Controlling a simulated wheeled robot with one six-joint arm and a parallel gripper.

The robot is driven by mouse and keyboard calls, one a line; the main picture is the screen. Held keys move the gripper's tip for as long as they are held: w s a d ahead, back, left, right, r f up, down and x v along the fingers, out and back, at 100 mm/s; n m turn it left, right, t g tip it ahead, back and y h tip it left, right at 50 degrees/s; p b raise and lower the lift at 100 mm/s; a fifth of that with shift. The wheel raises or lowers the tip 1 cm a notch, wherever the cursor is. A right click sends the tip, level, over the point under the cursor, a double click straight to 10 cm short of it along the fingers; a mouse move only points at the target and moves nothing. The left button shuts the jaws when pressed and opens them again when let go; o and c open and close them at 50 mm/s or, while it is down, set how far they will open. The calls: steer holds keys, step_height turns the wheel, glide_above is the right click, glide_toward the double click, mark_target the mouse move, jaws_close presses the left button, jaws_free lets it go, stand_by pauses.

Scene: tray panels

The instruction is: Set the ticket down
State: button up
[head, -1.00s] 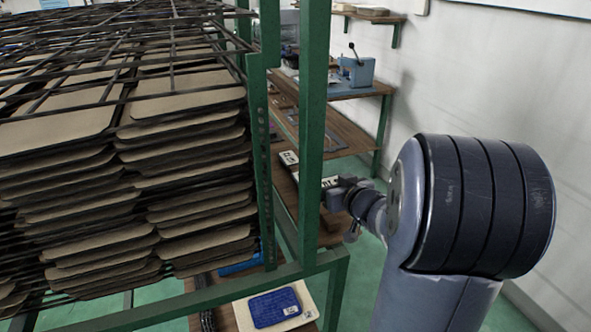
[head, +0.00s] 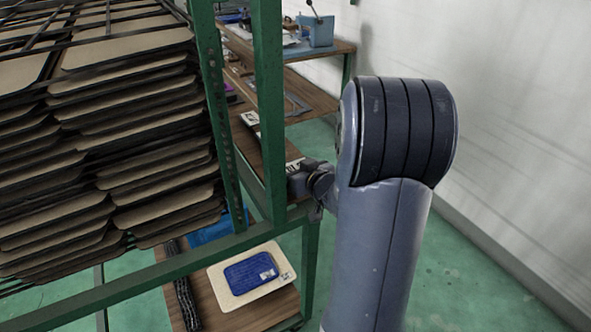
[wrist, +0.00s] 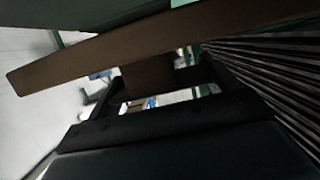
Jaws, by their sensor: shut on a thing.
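My gripper (wrist: 155,85) shows in the wrist view with its two dark fingers on either side of a dark brown flat piece, which I take to be the ticket (wrist: 148,78). The fingers are shut on it. The view is dark and little of its face can be made out. In the head view my gripper (head: 302,185) is small, beside the green rack post and over the wooden shelf; the ticket cannot be made out there.
A green rack (head: 268,90) with stacked tan trays (head: 110,130) fills the left. A blue panel (head: 250,272) lies on a cream board (head: 232,299) on the lower shelf. A blue device (head: 315,31) stands on the back bench. Green floor at right is clear.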

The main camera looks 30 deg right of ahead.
steer(key=shift+f, duration=0.2)
steer(key=o, duration=0.9)
steer(key=shift+r, duration=0.1)
steer(key=shift+r, duration=0.25)
steer(key=p+v, duration=0.2)
steer(key=v, duration=0.8)
steer(key=shift+s+r, duration=0.1)
steer(key=shift+s, duration=0.25)
steer(key=shift+s+r, duration=0.1)
steer(key=shift+s, duration=0.5)
